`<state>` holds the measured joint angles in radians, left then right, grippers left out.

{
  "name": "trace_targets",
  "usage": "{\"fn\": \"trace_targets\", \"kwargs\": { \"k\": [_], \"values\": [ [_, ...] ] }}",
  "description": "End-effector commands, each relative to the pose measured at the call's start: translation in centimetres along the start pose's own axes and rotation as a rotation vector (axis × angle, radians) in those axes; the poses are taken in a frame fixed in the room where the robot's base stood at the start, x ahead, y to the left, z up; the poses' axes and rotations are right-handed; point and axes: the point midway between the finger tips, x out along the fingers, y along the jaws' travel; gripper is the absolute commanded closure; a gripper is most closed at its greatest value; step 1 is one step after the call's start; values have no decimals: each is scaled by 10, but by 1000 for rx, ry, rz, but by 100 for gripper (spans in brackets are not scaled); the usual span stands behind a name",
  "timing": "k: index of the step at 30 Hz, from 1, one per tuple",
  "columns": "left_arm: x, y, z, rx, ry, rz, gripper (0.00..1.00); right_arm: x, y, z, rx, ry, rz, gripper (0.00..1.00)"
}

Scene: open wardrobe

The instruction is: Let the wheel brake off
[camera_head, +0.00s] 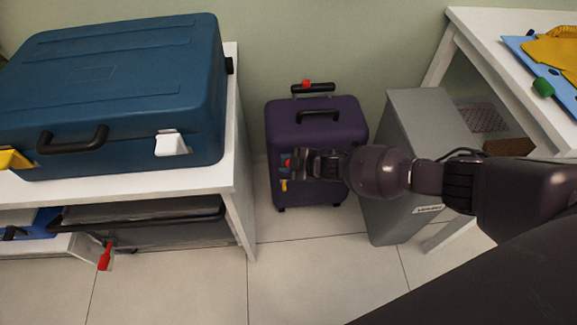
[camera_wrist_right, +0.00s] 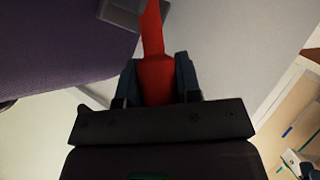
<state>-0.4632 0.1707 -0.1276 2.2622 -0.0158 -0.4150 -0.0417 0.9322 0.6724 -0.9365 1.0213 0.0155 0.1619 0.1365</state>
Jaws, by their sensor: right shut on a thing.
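A purple suitcase (camera_head: 335,130) stands upright on the tiled floor against the wall. My right gripper (camera_head: 288,164) is at its front face, toward the left side. In the right wrist view my right gripper (camera_wrist_right: 158,82) is shut on a red lever (camera_wrist_right: 153,35), with one finger on each side of it. The lever's far end runs out of the top of that view. A small yellow piece (camera_head: 284,186) shows just below the gripper on the suitcase. The gripper and arm hide part of the suitcase front. My left gripper is not in view.
A large blue case (camera_head: 110,85) lies on a white table (camera_head: 215,180) at left. A grey cabinet (camera_head: 400,190) stands close on the suitcase's right, under my right arm. A white desk (camera_head: 475,40) is at far right. Floor in front is clear.

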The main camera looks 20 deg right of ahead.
Motion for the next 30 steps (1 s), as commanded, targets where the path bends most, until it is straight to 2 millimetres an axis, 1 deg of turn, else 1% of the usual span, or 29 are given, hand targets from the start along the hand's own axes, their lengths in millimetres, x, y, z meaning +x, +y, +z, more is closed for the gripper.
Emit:
{"fn": "trace_targets", "kwargs": {
  "k": [1, 7, 15, 30],
  "values": [
    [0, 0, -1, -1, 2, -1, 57, 0, 6, -1, 10, -4, -12, 100],
    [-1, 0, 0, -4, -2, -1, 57, 1, 9, -1, 64, -18, -61, 100],
    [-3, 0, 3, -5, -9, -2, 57, 2, 10, -1, 106, -28, -97, 100],
    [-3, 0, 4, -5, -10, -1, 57, 2, 11, -2, 118, -28, -103, 100]
  ]
}}
